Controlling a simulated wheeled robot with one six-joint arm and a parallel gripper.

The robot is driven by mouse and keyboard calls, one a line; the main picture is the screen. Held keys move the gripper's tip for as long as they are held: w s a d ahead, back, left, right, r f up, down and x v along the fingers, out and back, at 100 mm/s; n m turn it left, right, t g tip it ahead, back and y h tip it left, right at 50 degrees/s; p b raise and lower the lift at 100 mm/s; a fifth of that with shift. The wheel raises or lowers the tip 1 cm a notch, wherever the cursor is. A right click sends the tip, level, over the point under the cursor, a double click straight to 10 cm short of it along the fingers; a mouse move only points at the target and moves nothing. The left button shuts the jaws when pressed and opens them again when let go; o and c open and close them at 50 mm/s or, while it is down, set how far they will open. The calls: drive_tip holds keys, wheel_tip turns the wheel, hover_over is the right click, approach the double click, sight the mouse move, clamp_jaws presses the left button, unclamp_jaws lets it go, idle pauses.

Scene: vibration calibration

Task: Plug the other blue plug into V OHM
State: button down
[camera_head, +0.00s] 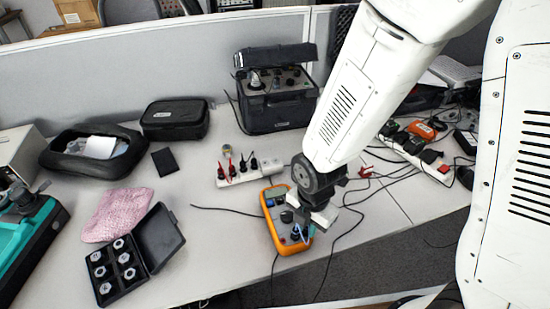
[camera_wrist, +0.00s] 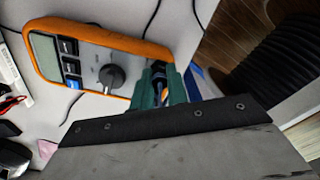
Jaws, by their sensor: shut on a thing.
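The orange-edged multimeter (camera_head: 270,221) lies on the table, its grey face up. In the wrist view the multimeter (camera_wrist: 97,45) shows its screen, buttons and dark round dial; its socket end is at the right, partly hidden by my fingers. My gripper (camera_head: 300,233) is over the socket end of the multimeter. In the wrist view my gripper's green fingertips (camera_wrist: 164,82) are shut on a dark blue plug (camera_wrist: 160,76) close to the meter's face. I cannot tell whether the plug is in a socket. The V OHM marking is not readable.
A white power strip (camera_head: 240,177) with dark and red plugs stands behind the multimeter. A second strip (camera_head: 419,149) with chargers is at the right. Thin black cables run across the table by the meter. An open black case (camera_head: 161,238) of weights lies at left.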

drive_tip(key=shift+f, duration=0.1)
idle(0.5)
drive_tip(key=c, duration=1.3)
unclamp_jaws()
drive_tip(key=shift+r, duration=2.5)
